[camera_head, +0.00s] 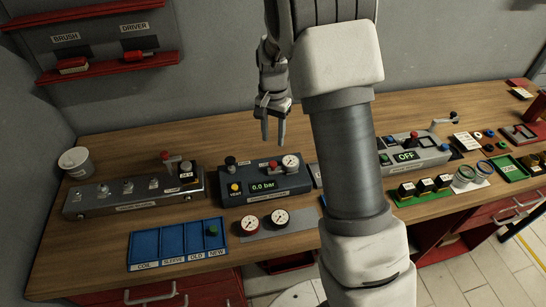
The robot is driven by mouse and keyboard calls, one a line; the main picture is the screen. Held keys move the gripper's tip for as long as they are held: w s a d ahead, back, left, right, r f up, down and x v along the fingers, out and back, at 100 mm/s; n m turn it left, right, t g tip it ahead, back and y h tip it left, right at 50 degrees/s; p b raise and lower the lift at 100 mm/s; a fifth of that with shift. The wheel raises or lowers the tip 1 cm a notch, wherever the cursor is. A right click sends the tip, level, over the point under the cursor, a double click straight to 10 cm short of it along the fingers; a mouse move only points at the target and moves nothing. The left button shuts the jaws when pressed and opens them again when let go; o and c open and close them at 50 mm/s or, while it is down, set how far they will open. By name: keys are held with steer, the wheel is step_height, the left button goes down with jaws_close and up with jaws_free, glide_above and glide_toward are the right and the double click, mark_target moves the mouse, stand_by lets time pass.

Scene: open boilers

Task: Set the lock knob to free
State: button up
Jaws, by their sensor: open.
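My gripper (272,138) hangs open and empty, fingers pointing down, above the back of the dark blue panel. That panel (290,183) has a "0.0 bar" display, a black knob (230,161), a yellow button (235,188), a red knob (273,164) and a round gauge (291,162). The grey panel with the "OFF" display (405,155) has a green button and a red knob (414,135). A black-tipped lever (453,115) stands at its right. No lettering reading lock or free is legible, so I cannot tell which knob is the lock knob.
A grey valve manifold (130,199) with a red-topped handle stands left. A blue parts tray (150,247) and two loose gauges (280,218) lie in front. My arm covers the bench between the two panels. Red wall shelves (105,71) hang at upper left.

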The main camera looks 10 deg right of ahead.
mark_target(273, 163)
step_height(273, 163, down, 10)
steer(key=shift+r+p, duration=0.15)
steer(key=shift+p, duration=0.3)
jaws_close()
stand_by(1.3)
